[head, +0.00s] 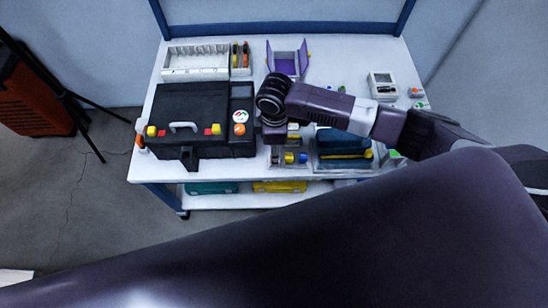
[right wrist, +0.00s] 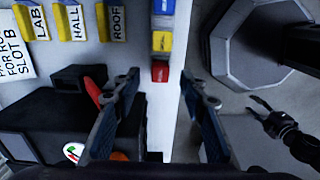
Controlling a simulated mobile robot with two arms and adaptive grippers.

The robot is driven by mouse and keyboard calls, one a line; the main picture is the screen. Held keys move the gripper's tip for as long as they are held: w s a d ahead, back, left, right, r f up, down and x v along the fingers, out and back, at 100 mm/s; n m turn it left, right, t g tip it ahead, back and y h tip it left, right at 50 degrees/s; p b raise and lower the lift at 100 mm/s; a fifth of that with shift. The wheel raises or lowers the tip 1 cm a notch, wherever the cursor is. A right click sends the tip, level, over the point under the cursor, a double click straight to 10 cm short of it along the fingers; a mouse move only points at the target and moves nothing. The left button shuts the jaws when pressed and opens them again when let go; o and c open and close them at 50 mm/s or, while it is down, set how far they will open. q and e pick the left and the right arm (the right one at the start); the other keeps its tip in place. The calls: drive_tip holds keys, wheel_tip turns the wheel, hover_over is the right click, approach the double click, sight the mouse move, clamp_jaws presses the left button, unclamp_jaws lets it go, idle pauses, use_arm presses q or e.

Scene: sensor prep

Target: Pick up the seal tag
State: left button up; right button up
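I cannot tell for sure which thing is the seal tag. A slim red piece (right wrist: 93,92) shows beside the left finger in the right wrist view, partly hidden by it. A red block (right wrist: 160,71) lies near the table's front edge, in line with a yellow block (right wrist: 162,41) and a blue block (right wrist: 163,7). My right gripper (right wrist: 160,88) is open and empty, its fingers spread across the table's front edge. Its arm reaches in from the right in the head view. My left gripper (right wrist: 262,113) appears open at the lower right of the wrist view, clear of the table.
A black case (head: 187,105) stands on the left of the white table (head: 150,168). Yellow labels read LAB (right wrist: 38,22), HALL (right wrist: 76,22) and ROOF (right wrist: 117,22). A white rack (head: 195,75), purple open box (head: 285,66) and meter (head: 382,84) stand behind.

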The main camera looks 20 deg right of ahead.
drive_tip(key=shift+f, duration=1.9)
drive_tip(key=c, duration=0.9)
drive_tip(key=shift+o, duration=0.2)
